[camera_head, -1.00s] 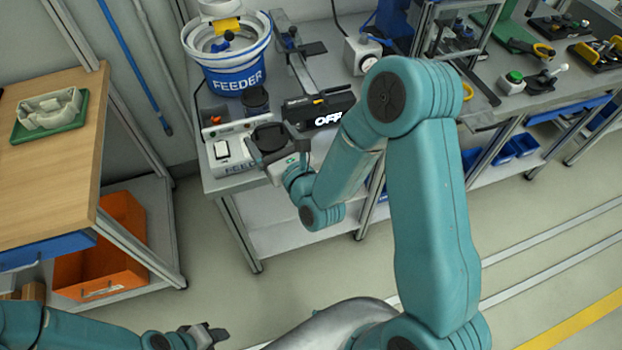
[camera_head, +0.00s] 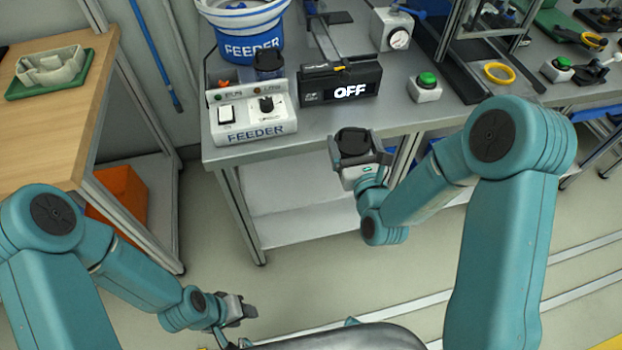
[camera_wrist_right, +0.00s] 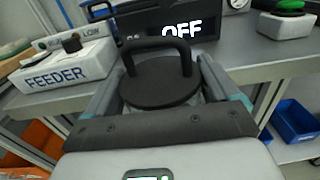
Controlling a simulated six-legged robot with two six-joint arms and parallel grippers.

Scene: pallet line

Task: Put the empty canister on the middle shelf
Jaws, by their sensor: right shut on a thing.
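My right gripper (camera_head: 358,150) is shut on a canister with a black lid and a loop handle (camera_head: 354,141). It holds the canister roughly upright in front of the bench's front edge, apart from the bench. In the right wrist view the lid (camera_wrist_right: 160,92) sits between the two fingers; the lid hides the inside. A second dark canister (camera_head: 269,62) stands on the bench behind the feeder control box. A pale shelf (camera_head: 310,205) lies under the bench top, below the held canister. My left gripper (camera_head: 238,309) is low at the front; its finger gap is unclear.
The feeder control box (camera_head: 254,121), a black display reading OFF (camera_head: 340,86) and a green button box (camera_head: 425,87) stand near the bench edge. A wooden table (camera_head: 60,130) with an orange bin (camera_head: 118,200) beneath is at left. The shelf's visible part is bare.

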